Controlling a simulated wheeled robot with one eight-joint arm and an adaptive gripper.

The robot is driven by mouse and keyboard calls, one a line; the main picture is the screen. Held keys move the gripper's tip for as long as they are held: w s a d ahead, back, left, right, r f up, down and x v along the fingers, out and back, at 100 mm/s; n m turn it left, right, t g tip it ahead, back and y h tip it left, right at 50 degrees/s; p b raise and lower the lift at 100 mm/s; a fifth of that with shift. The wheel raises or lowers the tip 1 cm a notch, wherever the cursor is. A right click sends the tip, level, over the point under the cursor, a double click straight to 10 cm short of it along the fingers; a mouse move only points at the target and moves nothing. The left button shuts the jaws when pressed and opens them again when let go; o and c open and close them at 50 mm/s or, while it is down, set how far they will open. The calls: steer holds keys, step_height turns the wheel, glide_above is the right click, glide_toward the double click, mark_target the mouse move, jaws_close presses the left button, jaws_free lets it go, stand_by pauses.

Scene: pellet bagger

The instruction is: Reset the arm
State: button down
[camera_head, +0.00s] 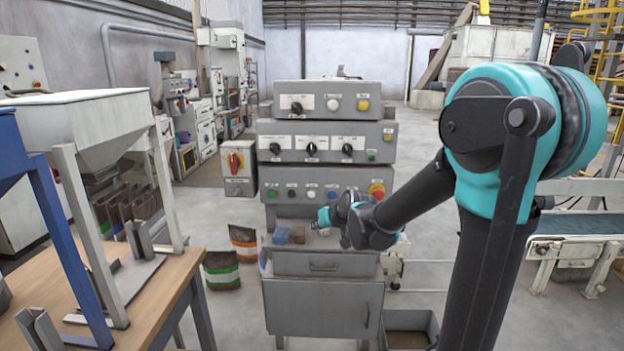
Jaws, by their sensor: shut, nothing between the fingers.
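My arm rises on the right side of the head view, with a teal elbow, and its forearm slopes down and left toward the control cabinet. My gripper (318,222) is small in the picture, at the teal wrist in front of the cabinet's shelf. Its fingers look shut, with nothing seen between them. The grey control cabinet (323,305) stands upright behind it, with stacked panels of knobs and buttons (325,143) above. My wrist hides part of the shelf and the lowest panel's edge.
A blue cloth-like block (281,236) sits on the cabinet shelf. Two bags (222,270) stand on the floor to its left. A wooden table (165,300) with a hopper frame (90,105) fills the left. A conveyor (580,250) is at right; an open bin (409,330) lies below.

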steer(key=s+d+f+m+g+h, duration=0.1)
steer(key=s+d+f, duration=0.3)
steer(key=s, duration=0.5)
steer(key=s+d+f+m+g+h, duration=0.1)
steer(key=s+d+f, duration=0.3)
steer(key=s+d, duration=0.5)
steer(key=s+d+f+m+g+h, duration=0.1)
steer(key=s+d+f+g+h, duration=0.1)
steer(key=s+d, duration=0.4)
steer(key=s+f+h, duration=0.1)
steer(key=s+f, duration=0.1)
steer(key=s, duration=0.1)
steer(key=shift+s+d+f+m, duration=0.25)
steer(key=shift+s+f+m, duration=0.05)
steer(key=shift+s+m, duration=0.1)
